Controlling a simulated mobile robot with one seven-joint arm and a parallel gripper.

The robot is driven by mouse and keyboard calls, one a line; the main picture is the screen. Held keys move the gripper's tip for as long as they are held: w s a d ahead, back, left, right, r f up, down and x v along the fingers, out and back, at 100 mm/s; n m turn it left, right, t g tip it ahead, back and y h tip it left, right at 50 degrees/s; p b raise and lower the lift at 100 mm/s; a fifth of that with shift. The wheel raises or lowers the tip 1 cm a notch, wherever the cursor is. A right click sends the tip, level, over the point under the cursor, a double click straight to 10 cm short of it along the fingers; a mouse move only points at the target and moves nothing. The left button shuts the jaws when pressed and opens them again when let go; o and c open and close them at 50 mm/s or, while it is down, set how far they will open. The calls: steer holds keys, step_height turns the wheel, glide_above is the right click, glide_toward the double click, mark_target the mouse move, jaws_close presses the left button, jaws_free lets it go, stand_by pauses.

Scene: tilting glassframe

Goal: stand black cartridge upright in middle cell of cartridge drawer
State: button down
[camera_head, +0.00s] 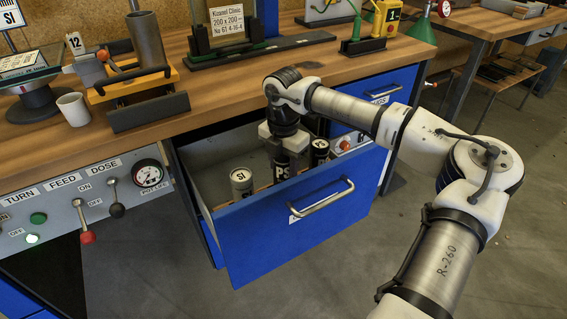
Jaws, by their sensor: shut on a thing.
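The open blue cartridge drawer (250,238) pulls out below the bench top. My gripper (284,154) points down inside it and is shut on the black cartridge (283,174), which has white "PS" lettering. The cartridge is about upright, between two other cartridges. The drawer front hides its lower end, so I cannot tell whether it touches the cell floor. A pale cartridge marked "SI" (241,185) stands to its left. Another dark cartridge with a light top (320,147) stands to its right, partly hidden. The cell dividers are mostly hidden.
The drawer handle (322,200) sticks out in front. The wooden bench top (225,92) overhangs the drawer's back. A white mug (73,109) stands near the bench edge. Bare floor lies in front.

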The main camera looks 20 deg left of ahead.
steer(key=shift+f+b, duration=0.85)
steer(key=shift+f, duration=0.35)
steer(key=c, duration=0.7)
jaws_free()
steer(key=shift+o, duration=0.2)
step_height(320, 180, up, 14)
steer(key=shift+f+p, duration=0.1)
steer(key=shift+p, duration=0.35)
